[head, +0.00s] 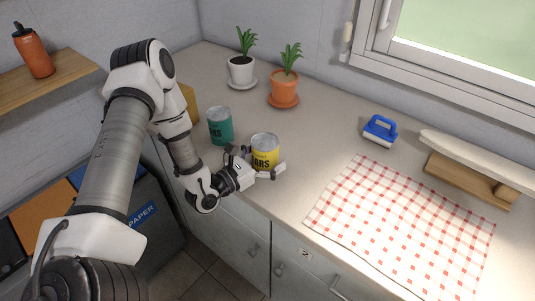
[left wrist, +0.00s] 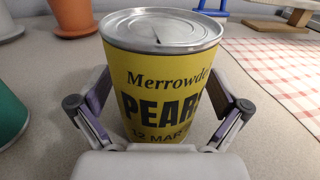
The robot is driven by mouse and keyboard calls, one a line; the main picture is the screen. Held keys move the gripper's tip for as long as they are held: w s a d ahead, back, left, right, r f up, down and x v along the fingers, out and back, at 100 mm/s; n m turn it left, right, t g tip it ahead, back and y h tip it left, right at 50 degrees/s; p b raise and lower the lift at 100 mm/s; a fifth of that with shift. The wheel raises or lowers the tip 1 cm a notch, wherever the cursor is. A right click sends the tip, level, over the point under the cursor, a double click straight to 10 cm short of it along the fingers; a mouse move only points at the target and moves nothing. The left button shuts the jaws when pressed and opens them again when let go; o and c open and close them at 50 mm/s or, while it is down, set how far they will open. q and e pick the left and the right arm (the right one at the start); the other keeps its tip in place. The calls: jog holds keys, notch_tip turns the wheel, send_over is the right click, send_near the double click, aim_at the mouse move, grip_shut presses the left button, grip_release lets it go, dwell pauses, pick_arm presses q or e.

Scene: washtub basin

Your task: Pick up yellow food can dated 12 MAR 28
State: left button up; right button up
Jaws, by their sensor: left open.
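The yellow food can (head: 265,150) stands upright on the counter in the head view, partly hidden by my left gripper (head: 262,172). In the left wrist view the yellow can (left wrist: 160,78) reads "Merrowde", "PEARS" and "12 MAR", with the rest of the date cut off from sight. My left gripper (left wrist: 160,125) is open, with one finger on each side of the can's lower part. I cannot tell whether the fingers touch it. A teal can (head: 220,127) stands to its left, and its edge shows in the left wrist view (left wrist: 10,115). My right gripper is not in view.
A white potted plant (head: 241,70) and an orange potted plant (head: 284,90) stand behind the cans. A red-checked cloth (head: 400,225) lies to the right, with a blue-handled brush (head: 380,129) behind it. The counter (head: 325,135) between the yellow can and brush is clear.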

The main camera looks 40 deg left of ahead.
pick_arm(q)
jog(key=shift+s+a+r, duration=0.1)
jog(key=shift+s+a, duration=0.05)
jog(key=shift+s, duration=0.2)
jog(key=shift+c, duration=0.4)
jog(key=shift+s, duration=0.1)
jog(key=c, duration=1.6)
jog(key=shift+o, duration=0.2)
